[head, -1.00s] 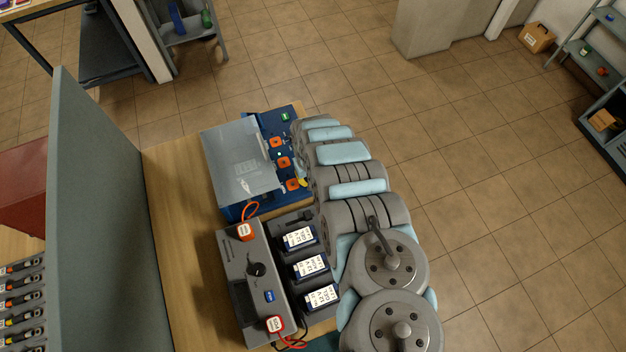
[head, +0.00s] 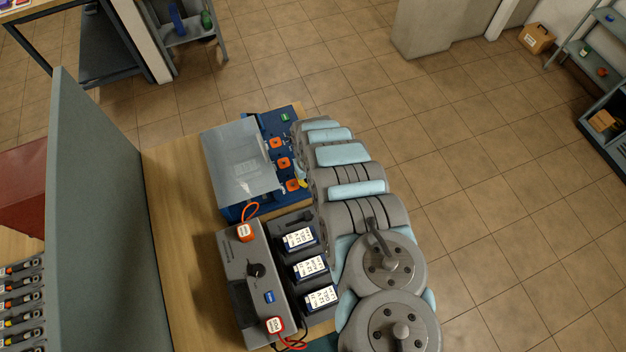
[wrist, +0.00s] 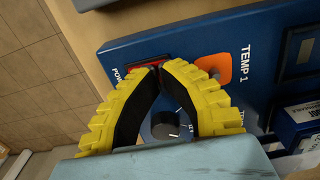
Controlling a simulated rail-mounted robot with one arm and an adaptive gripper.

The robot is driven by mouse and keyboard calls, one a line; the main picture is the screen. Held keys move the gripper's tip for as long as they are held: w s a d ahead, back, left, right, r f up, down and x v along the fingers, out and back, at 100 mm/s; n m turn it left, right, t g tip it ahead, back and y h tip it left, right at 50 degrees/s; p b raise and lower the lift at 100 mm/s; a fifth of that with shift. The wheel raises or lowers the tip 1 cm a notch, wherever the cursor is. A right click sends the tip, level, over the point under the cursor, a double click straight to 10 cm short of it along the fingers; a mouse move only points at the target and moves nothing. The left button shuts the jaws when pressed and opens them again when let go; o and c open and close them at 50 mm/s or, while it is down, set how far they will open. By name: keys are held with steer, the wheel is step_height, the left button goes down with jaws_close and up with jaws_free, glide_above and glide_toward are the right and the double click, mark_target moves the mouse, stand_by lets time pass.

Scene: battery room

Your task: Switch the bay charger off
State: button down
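A blue unit (head: 232,212) with a clear cover stands on the bench; orange squares line its panel. In the wrist view its blue panel (wrist: 205,45) shows a red switch (wrist: 146,64) beside lettering starting "PO", an orange square (wrist: 215,68) by "TEMP 1", and a black dial (wrist: 165,125). My gripper (wrist: 160,68) has its yellow fingers together at the tips, right by the red switch; contact cannot be told. In the head view my arm hides most of the gripper. A grey charger (head: 233,262) with a black knob and a blue switch (head: 269,297) stands nearer. Neither unit's name is readable.
A grey-green partition (head: 95,220) rises to the left. Open tiled floor (head: 480,170) lies to the right.

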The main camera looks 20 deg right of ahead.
steer(key=shift+r+p, duration=2.25)
steer(key=shift+r, duration=1.05)
steer(key=shift+w, duration=0.1)
